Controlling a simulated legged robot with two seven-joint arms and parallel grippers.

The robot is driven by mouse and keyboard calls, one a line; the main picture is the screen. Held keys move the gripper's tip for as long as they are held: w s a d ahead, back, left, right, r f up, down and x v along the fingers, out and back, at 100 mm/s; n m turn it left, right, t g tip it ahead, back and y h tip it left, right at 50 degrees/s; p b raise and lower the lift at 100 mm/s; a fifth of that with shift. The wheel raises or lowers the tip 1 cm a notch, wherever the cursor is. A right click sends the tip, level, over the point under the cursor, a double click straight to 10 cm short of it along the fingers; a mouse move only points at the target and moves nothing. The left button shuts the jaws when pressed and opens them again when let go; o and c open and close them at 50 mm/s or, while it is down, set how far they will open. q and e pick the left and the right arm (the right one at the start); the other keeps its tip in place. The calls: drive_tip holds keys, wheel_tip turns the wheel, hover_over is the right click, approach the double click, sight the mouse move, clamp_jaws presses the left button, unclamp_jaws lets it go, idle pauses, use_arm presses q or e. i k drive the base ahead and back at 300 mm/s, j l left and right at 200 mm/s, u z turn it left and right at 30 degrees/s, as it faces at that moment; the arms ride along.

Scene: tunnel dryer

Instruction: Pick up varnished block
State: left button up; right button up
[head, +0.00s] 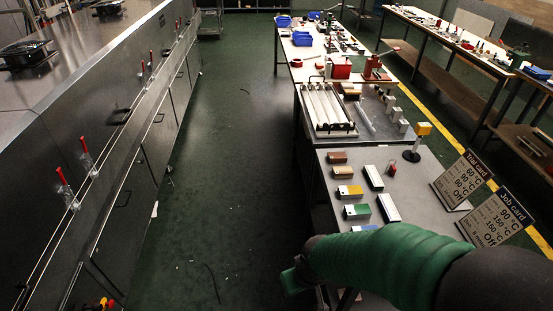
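Several small blocks lie in a row on the near grey table (330,187) at the right. A reddish-brown block (337,157) is at the far end, then an orange-brown block (343,172), a yellow-topped block (350,190), a green-topped block (357,211) and a partly hidden blue one (364,228). I cannot tell for sure which is varnished; the two brown ones look like wood. My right arm, in a green sleeve, crosses the near end of the table.
Two pale bars (388,207) lie right of the blocks. A rack of white rods (325,107) is behind. The green floor (225,150) left of the table is open.

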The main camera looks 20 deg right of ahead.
sight(341, 172)
drive_tip(key=i+j, duration=0.15)
drive_tip(key=i, duration=0.2)
drive_tip(key=i+j+z, duration=0.1)
drive_tip(key=i, duration=0.3)
drive_tip(key=i+j, duration=0.15)
drive_tip(key=i, duration=0.2)
drive_tip(key=i+l+z, duration=0.2)
drive_tip(key=i+z, duration=0.6)
drive_tip(key=z, duration=0.15)
drive_tip(key=i+j+z, duration=0.1)
drive_tip(key=i+z, duration=0.35)
drive_tip(key=i+j+z, duration=0.25)
drive_tip(key=i+z, duration=0.2)
